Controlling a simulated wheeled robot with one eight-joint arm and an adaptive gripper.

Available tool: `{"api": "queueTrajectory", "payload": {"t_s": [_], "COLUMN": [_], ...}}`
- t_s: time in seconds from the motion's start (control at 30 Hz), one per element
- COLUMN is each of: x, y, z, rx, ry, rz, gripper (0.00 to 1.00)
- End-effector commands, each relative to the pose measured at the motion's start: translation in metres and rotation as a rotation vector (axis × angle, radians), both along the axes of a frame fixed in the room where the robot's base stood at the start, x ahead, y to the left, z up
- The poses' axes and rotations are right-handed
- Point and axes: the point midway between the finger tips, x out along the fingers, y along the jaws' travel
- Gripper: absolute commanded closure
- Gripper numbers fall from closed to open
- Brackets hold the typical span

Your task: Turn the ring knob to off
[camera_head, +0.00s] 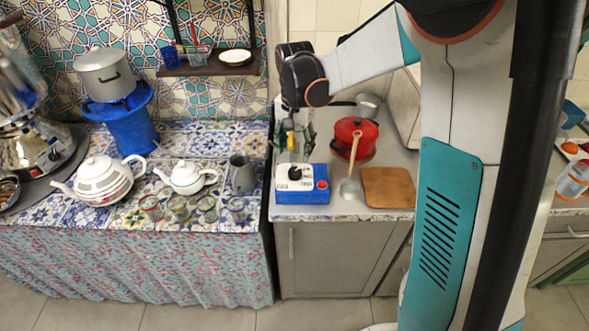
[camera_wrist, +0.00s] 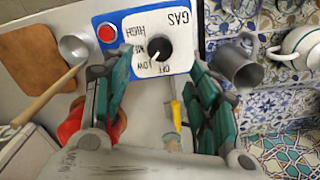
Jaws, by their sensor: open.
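The blue and white gas box (camera_head: 302,196) sits on the grey counter at the front, left of the red pot. Its black round knob (camera_wrist: 158,47) shows clearly in the wrist view, among upside-down labels HIGH, MED, LOW and OFF. A white mark on the knob points down in that view, toward the LOW and OFF side; its exact setting is hard to tell. My gripper (camera_wrist: 158,84) is open and empty, with its green-padded fingers spread on either side of the knob's line and apart from it. In the head view, my gripper (camera_head: 297,136) hangs above and behind the box.
A red button (camera_wrist: 107,33) is on the box. A red pot (camera_head: 351,143), a metal ladle (camera_head: 349,188) and a wooden board (camera_head: 388,188) lie right of it. A grey mug (camera_head: 242,174), white teapots and glasses stand left, on the tiled counter (camera_head: 140,220).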

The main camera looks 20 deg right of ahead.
Motion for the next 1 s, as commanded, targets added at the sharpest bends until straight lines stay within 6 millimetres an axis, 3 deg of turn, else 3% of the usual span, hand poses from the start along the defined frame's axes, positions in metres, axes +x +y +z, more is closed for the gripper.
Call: {"api": "queueTrajectory", "payload": {"t_s": [0.03, 0.2, 0.4, 0.6, 0.87, 1.0], "x": [0.0, 0.0, 0.0, 0.0, 0.0, 0.0], "y": [0.0, 0.0, 0.0, 0.0, 0.0, 0.0], "z": [-0.014, -0.046, -0.073, -0.084, -0.084, -0.084], "rx": [0.0, 0.0, 0.0, 0.0, 0.0, 0.0], "ry": [0.0, 0.0, 0.0, 0.0, 0.0, 0.0], "rz": [0.0, 0.0, 0.001, 0.001, 0.001, 0.001], "gripper": [0.46, 0.46, 0.46, 0.46, 0.46, 0.73]}}
